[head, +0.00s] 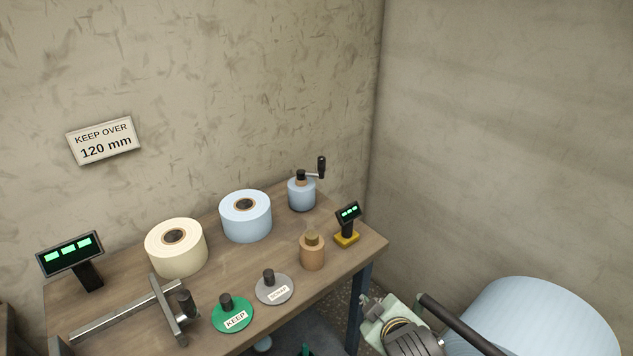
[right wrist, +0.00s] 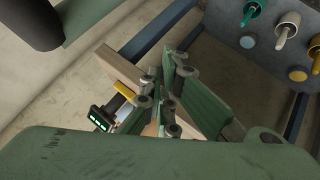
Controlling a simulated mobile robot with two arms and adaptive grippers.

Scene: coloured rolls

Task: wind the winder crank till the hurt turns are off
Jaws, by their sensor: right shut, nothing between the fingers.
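The winder crank (head: 321,167), a dark arm with an upright black handle, stands above a small pale blue roll (head: 301,195) at the table's back right corner. Damaged turns cannot be made out on the roll. My right gripper (right wrist: 165,102) is shut and empty in the right wrist view, over the table's end. In the head view, parts of my right arm (head: 412,342) show at the bottom, in front of and apart from the crank. My left gripper is not in view.
On the wooden table (head: 225,285) are a cream roll (head: 176,252), a larger blue roll (head: 246,222), a brown core (head: 312,256), green KEEP (head: 231,316) and grey discs (head: 274,290), a metal caliper-like tool (head: 120,312) and two displays (head: 70,254) (head: 348,214). A big blue roll (head: 540,320) stands right.

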